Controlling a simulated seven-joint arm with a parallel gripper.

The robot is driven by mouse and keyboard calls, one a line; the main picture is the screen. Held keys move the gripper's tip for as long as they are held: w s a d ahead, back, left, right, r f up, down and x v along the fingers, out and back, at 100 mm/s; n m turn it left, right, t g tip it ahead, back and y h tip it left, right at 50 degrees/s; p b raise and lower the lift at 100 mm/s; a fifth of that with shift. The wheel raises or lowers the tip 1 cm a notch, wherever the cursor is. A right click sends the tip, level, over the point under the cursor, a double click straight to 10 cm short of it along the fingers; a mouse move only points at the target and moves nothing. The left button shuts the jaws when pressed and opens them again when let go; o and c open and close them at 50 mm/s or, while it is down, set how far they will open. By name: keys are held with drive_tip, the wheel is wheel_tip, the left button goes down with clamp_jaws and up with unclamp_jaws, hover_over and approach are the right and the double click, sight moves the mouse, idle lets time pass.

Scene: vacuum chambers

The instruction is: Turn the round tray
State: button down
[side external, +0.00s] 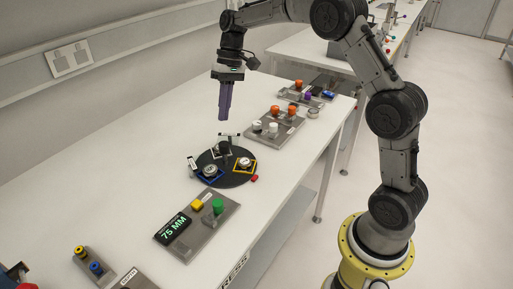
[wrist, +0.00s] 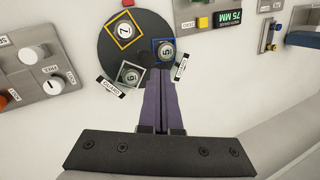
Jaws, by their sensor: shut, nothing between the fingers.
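The round tray (side external: 236,181) is a black disc lying flat on the white table. It bears three framed squares, yellow, blue and white, each with a round numbered piece. In the wrist view, the round tray (wrist: 108,52) has the yellow frame (wrist: 122,31) with 7 at top, the blue frame (wrist: 164,51) with 5 at right and the white frame (wrist: 130,75) with 6 nearest me. A dark knob (side external: 224,147) stands up on the tray. My gripper (side external: 224,118) has purple fingers pointing down, above the tray and apart from it. It is shut and empty, and its fingers (wrist: 157,75) hide part of the near side in the wrist view.
Two small white label plates (wrist: 112,88) (wrist: 180,67) stand by the tray's near edge. A red piece (side external: 254,178) sits at its rim. A plate with a 75 MM display (side external: 173,231) is in front. Plates with orange and white knobs (side external: 273,128) stand behind.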

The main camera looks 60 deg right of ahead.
drive_tip(key=s+d+f+n+y, duration=0.1)
drive_tip(key=s+d+f+n, duration=0.1)
drive_tip(key=d, duration=0.3)
drive_tip(key=s+d+f+n+t+y, duration=0.1)
drive_tip(key=d+f+n, duration=0.2)
drive_tip(key=d, duration=0.3)
drive_tip(key=s+d+f+n+t+y, duration=0.1)
drive_tip(key=s+d+f+n, duration=0.1)
drive_tip(key=d, duration=0.3)
drive_tip(key=shift+s+d+f+n, duration=0.2)
drive_tip(key=shift+s+d+n, duration=0.1)
drive_tip(key=shift+n, duration=0.5)
drive_tip(key=shift+f, duration=0.15)
drive_tip(key=x, duration=1)
drive_tip(key=shift+w+a, duration=0.15)
drive_tip(key=shift+s+a+r, duration=0.15)
drive_tip(key=shift+s+a, duration=0.1)
drive_tip(key=shift+a, duration=0.3)
drive_tip(key=shift+s+a+r, duration=0.15)
drive_tip(key=shift+s+a, duration=0.1)
drive_tip(key=shift+a, duration=0.3)
drive_tip(key=shift+s+a, duration=0.25)
drive_tip(key=shift+a, duration=0.4)
drive_tip(key=shift+t, duration=0.3)
